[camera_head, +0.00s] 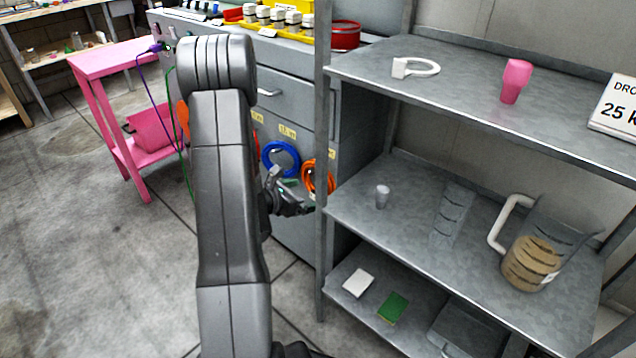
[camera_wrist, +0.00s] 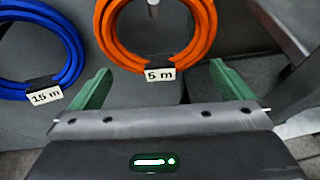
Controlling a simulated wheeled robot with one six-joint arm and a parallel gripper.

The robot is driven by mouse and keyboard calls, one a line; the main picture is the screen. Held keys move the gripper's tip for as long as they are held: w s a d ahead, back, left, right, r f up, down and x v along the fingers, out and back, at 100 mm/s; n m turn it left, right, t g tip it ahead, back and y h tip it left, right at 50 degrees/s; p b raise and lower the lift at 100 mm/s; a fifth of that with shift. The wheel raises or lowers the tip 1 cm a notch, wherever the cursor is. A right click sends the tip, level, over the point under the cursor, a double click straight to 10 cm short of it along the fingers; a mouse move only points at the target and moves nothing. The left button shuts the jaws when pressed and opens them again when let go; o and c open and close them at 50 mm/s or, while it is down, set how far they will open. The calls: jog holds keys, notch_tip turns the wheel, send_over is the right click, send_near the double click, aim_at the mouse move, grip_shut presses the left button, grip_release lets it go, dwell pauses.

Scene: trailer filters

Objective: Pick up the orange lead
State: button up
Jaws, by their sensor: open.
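The orange lead (camera_head: 318,179) is a coiled loop hanging on the grey cabinet's side, partly hidden behind the shelf post. In the wrist view the orange lead (camera_wrist: 191,50) hangs from a peg with a "5 m" tag at its bottom. My gripper (camera_head: 300,207) is just below and in front of it. In the wrist view my gripper (camera_wrist: 160,85) is open and empty, its two green fingers on either side of the tag, below the coil. I cannot tell whether anything touches.
A blue lead (camera_wrist: 42,45) tagged "15 m" hangs close to the left. A grey metal shelf (camera_head: 440,75) with cups and jugs stands at right, its upright post (camera_head: 321,130) close to my gripper. A pink table (camera_head: 105,62) stands at left. Open floor lies front left.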

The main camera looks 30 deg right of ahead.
aim_at(313, 189)
jog(key=b+x, duration=0.1)
jog(key=x, duration=0.3)
jog(key=c, duration=0.8)
jog(key=shift+o, duration=0.2)
jog(key=shift+r, duration=0.15)
jog(key=shift+a+r+p, duration=0.15)
jog(key=shift+r+p, duration=0.25)
jog(key=shift+p, duration=0.05)
notch_tip(313, 189, up, 6)
jog(key=p, duration=0.2)
jog(key=shift+r+p, duration=0.15)
jog(key=shift+p, duration=0.15)
jog(key=s+a+p, duration=0.1)
jog(key=s+a, duration=0.2)
jog(key=a, duration=0.6)
jog(key=s+a+p, duration=0.1)
jog(key=s+a, duration=0.3)
jog(key=a, duration=0.5)
jog(key=shift+s+p, duration=0.3)
